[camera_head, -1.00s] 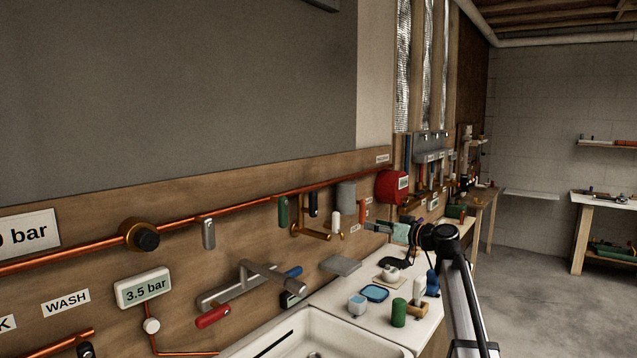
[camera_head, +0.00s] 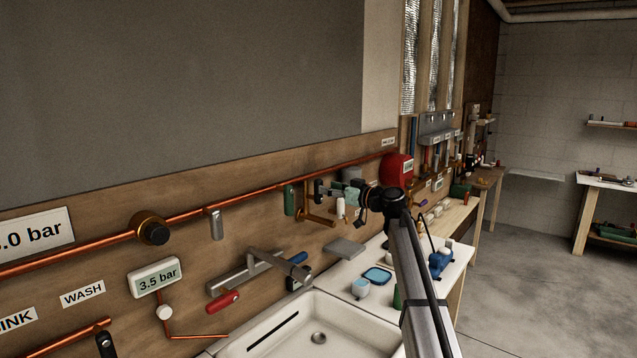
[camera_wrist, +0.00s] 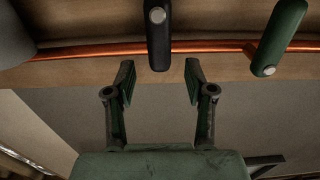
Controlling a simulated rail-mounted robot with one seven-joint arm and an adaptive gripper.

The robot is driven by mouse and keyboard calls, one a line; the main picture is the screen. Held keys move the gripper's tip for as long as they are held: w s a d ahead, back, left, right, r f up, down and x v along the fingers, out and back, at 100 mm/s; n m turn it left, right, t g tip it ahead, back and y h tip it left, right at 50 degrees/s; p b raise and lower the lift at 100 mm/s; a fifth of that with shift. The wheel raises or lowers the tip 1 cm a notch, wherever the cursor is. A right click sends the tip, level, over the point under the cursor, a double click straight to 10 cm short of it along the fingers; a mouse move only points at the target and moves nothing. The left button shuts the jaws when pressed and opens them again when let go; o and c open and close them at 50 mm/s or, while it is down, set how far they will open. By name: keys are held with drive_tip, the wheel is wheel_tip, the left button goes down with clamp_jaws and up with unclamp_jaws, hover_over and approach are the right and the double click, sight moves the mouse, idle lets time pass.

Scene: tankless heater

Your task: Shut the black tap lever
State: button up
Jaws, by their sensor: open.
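The black tap lever (camera_wrist: 158,35) hangs from the copper pipe in the wrist view, its lower end between and just beyond my fingertips. My gripper (camera_wrist: 159,82) is open, with one finger on each side of the lever's line and clear space at both sides. Nothing is held. In the head view my gripper (camera_head: 330,191) is at the wall pipe, right of the green lever (camera_head: 290,200). The black lever there is small and partly merged with my dark fingers, so contact cannot be told.
The green lever (camera_wrist: 279,38) hangs close right of the black one in the wrist view. A grey rounded part (camera_wrist: 12,38) is at left. The copper pipe (camera_wrist: 205,47) runs across behind. Below are a white lever (camera_head: 340,208), a faucet (camera_head: 250,272) and a sink (camera_head: 310,330).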

sight(318, 185)
drive_tip(key=shift+p+x, duration=0.6)
drive_tip(key=shift+x, duration=2.15)
drive_tip(key=shift+d, duration=0.1)
clamp_jaws()
